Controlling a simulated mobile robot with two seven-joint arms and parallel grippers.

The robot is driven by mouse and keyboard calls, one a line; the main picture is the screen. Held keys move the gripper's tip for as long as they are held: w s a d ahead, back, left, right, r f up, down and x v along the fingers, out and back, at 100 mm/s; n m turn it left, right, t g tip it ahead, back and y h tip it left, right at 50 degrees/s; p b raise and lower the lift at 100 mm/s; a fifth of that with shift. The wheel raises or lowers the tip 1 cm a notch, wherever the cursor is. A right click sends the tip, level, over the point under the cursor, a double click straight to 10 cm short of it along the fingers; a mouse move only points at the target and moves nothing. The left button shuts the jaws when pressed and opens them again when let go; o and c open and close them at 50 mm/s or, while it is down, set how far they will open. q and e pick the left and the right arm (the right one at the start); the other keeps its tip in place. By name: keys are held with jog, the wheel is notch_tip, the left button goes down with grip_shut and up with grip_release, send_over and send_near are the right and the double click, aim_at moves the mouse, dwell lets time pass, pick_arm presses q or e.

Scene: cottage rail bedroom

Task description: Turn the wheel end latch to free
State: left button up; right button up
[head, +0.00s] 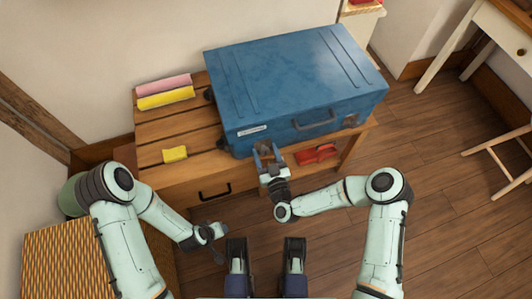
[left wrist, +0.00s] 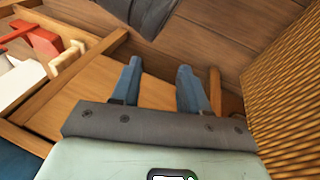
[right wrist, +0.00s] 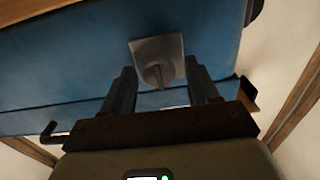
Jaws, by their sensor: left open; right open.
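A large blue suitcase (head: 290,85) lies flat on a slatted wooden bench. Its dark wheels (head: 222,144) are at the left end and its carry handle (head: 315,120) is on the front side. A grey metal latch plate with a short knob (right wrist: 158,65) shows on the blue side in the right wrist view. My right gripper (head: 266,152) is open at the front side near the wheel end, with its fingers (right wrist: 163,88) on either side of the latch. Whether they touch it I cannot tell. My left gripper (left wrist: 160,80) is open and empty, low in front of the bench.
On the bench slats lie pink (head: 163,84) and yellow (head: 166,98) rolls and a small yellow cloth (head: 175,154). A red item (head: 316,153) sits under the suitcase's front. A woven basket (head: 85,260) stands at lower left.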

jog(key=c, duration=1)
pick_arm(q)
jog(key=shift+s, duration=0.1)
pick_arm(e)
jog(key=n+p, duration=0.1)
jog(key=n, duration=0.2)
jog(key=shift+a+r, duration=0.1)
jog(key=n+p, duration=0.1)
jog(key=n, duration=0.2)
jog(key=n+p, duration=0.1)
jog(key=n, duration=0.4)
jog(key=shift+s, duration=0.1)
jog(key=n, duration=0.3)
jog(key=shift+f+n, duration=0.25)
jog(key=shift+n, duration=0.15)
pick_arm(q)
jog(key=s+d+r+g+h, duration=0.1)
jog(key=s+d+r, duration=0.1)
jog(key=s+r, duration=0.2)
jog(key=shift+s+d+m+g, duration=0.3)
jog(key=shift+s+d+g, duration=0.1)
jog(key=shift+s, duration=0.3)
pick_arm(e)
jog(key=shift+n, duration=1.5)
pick_arm(q)
jog(key=shift+p, duration=0.3)
